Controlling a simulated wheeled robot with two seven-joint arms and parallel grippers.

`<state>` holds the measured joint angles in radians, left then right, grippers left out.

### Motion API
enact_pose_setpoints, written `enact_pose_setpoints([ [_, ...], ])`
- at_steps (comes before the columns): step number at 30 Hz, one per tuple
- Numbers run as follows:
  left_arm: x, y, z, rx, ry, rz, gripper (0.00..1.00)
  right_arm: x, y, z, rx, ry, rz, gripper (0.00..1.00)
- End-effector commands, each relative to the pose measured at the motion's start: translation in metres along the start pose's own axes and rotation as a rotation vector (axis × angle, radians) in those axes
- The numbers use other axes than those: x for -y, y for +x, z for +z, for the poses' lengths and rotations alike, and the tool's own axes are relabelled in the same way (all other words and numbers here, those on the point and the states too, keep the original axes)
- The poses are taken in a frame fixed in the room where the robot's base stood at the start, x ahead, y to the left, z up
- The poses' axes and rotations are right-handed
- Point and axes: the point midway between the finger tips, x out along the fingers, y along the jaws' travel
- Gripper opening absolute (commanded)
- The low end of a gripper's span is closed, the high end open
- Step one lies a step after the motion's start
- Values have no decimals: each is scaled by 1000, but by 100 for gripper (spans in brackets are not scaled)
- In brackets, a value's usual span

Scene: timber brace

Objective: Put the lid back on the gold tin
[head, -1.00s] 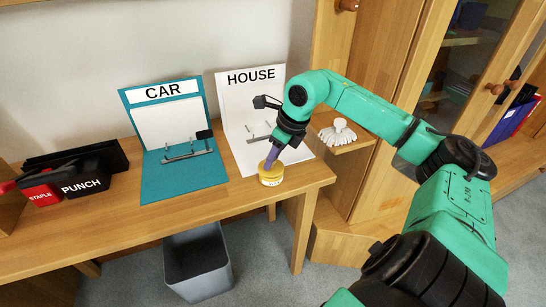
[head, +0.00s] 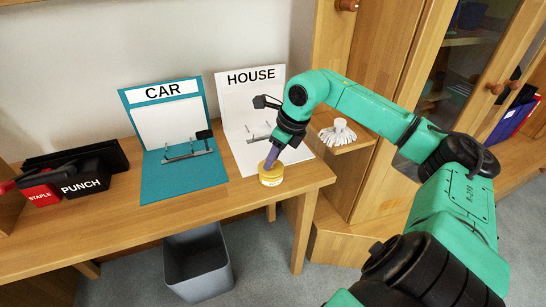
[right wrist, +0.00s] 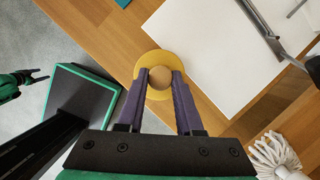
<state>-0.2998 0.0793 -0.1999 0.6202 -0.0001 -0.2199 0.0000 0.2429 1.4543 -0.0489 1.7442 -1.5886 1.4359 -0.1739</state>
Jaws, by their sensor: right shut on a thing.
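The gold tin (head: 270,180) is a short round tin with a pale label, standing near the front right of the desk. My right gripper (head: 270,164) points down at it, and its purple fingers are shut on the lid's round wooden knob. In the right wrist view the gold lid (right wrist: 151,58) is a disc under the right gripper (right wrist: 159,77), with the knob between the fingertips. The lid appears to be at the tin's top; I cannot tell whether it is fully seated. My left gripper (right wrist: 38,76) is small at the left edge there, fingers apart, seemingly empty.
A teal CAR board (head: 184,181) and a white HOUSE board (head: 240,100) stand behind the tin. A stapler and punch stand (head: 68,186) is at the left. A grey bin (head: 197,265) is below. A white mop-like thing (head: 338,132) sits right. Desk between the stand and CAR board is clear.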

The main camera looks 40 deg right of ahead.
Motion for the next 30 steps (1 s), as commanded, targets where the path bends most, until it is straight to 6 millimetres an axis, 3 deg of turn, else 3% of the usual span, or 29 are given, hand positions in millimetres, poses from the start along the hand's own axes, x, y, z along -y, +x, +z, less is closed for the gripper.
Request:
enact_pose_setpoints([
  [25, 0, 3, 1, 1, 0, 0, 73, 0, 3, -1, 0, 0, -1, 0],
  [26, 0, 3, 1, 1, 0, 0, 73, 0, 3, -1, 0, 0, -1, 39],
  [27, 0, 3, 1, 1, 0, 0, 73, 0, 3, -1, 0, 0, -1, 54],
  [28, 0, 3, 1, 1, 0, 0, 73, 0, 3, -1, 0, 0, -1, 65],
  [30, 0, 3, 1, 1, 0, 0, 73, 0, 3, -1, 0, 0, -1, 70],
])
